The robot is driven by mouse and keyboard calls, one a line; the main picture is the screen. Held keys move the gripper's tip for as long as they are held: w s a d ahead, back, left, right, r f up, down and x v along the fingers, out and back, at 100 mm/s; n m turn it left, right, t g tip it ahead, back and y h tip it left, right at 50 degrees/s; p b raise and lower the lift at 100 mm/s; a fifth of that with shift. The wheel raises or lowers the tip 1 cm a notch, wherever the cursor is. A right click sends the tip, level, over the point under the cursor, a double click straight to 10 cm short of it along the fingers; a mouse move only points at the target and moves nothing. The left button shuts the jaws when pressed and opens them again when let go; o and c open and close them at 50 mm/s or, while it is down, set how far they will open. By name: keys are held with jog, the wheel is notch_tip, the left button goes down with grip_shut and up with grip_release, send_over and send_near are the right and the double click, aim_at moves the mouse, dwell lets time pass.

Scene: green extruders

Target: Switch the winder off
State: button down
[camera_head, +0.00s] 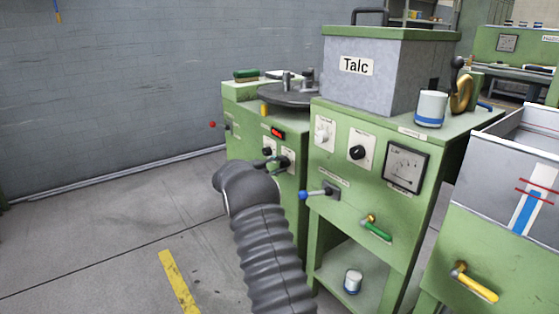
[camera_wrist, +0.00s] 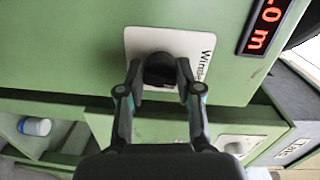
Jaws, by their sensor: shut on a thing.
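The winder's switch is a black round knob (camera_wrist: 158,68) on a white plate (camera_wrist: 140,40) lettered with what reads as "Winder", partly cut off, in the wrist view. My gripper (camera_wrist: 160,78) has one finger on each side of the knob and is shut on it. In the head view my gripper (camera_head: 278,163) is at the front panel of the green winder cabinet (camera_head: 246,140), below a red-lit display (camera_head: 278,133). That display also shows in the wrist view (camera_wrist: 265,22). My gripper and wrist hide part of the panel, and the knob's pointer mark cannot be made out.
A green cabinet with a Talc box (camera_head: 375,75) stands close on the right. Its blue-ended lever (camera_head: 318,193) sticks out near my arm. A red-ended lever (camera_head: 214,125) sticks out at the left. The floor (camera_head: 100,225) on the left is clear.

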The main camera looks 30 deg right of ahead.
jog(key=shift+r+n+p, duration=0.1)
jog(key=shift+n+p, duration=0.3)
jog(key=shift+n, duration=0.2)
jog(key=c, duration=0.8)
grip_release()
jog(key=shift+d, duration=0.1)
jog(key=a, duration=0.4)
jog(key=s+a, duration=0.1)
jog(key=a, duration=0.7)
jog(key=shift+s+r, duration=0.15)
jog(key=shift+r, duration=0.15)
jog(key=shift+f, duration=0.1)
